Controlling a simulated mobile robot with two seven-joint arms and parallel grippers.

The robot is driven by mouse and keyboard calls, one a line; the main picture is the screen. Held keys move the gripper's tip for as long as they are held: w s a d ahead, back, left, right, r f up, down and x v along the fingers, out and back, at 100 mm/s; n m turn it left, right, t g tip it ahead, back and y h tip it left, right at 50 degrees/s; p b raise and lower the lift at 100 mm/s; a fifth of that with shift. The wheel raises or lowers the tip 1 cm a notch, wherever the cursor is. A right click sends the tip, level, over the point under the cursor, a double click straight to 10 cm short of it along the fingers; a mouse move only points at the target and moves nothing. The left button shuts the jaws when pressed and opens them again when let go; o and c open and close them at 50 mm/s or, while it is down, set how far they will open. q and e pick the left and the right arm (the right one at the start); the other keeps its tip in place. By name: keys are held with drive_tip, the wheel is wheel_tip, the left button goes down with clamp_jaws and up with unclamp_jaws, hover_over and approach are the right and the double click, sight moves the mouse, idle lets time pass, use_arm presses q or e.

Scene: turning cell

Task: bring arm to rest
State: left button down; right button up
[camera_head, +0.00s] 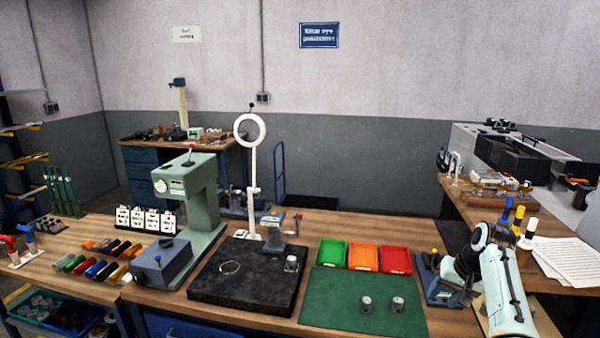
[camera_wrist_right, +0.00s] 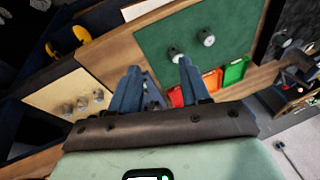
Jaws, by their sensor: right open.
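My right arm reaches in from the lower right of the head view, with its pale green links over the right part of the bench. My right gripper (camera_wrist_right: 158,70) is open in the wrist view, its two blue fingers apart with nothing held between them. Beyond the fingertips lies the green mat (camera_head: 340,303), which also shows in the wrist view (camera_wrist_right: 215,25). Two small metal parts (camera_head: 366,303) (camera_head: 398,305) stand on the mat, apart from the gripper. In the head view the fingertips are hard to make out against the blue device beside the mat. My left gripper is not in view.
Green (camera_head: 332,252), orange (camera_head: 363,256) and red (camera_head: 396,260) bins stand behind the mat. A black slab (camera_head: 235,300) and a green press (camera_head: 203,185) are further left. A pale board (camera_wrist_right: 60,92) with several metal parts lies near the gripper. Papers (camera_head: 570,262) lie right of my arm.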

wheel_tip(320, 180, down, 18)
drive_tip(key=w+a+g, duration=0.1)
drive_tip(key=w+a, duration=0.1)
drive_tip(key=s+a+f, duration=0.2)
drive_tip(key=s+f, duration=0.1)
drive_tip(key=f, duration=0.4)
drive_tip(key=s+a+f+g+y, duration=0.1)
drive_tip(key=s+a+f, duration=0.25)
drive_tip(key=f, duration=0.35)
drive_tip(key=s+a+f, duration=0.2)
drive_tip(key=s+f, duration=0.2)
drive_tip(key=f, duration=0.4)
drive_tip(key=s+a+f, duration=0.2)
drive_tip(key=s+a, duration=0.2)
drive_tip(key=s, duration=0.5)
drive_tip(key=s+a+f+g, duration=0.1)
drive_tip(key=s+a+f, duration=0.2)
drive_tip(key=s, duration=0.7)
drive_tip(key=s+a+f+y, duration=0.1)
drive_tip(key=s+a+f, duration=0.1)
drive_tip(key=s+a, duration=0.3)
drive_tip(key=s, duration=0.4)
drive_tip(key=shift+s+a+f+g, duration=0.15)
drive_tip(key=shift+s+a+g, duration=0.15)
drive_tip(key=shift+s+a, duration=0.1)
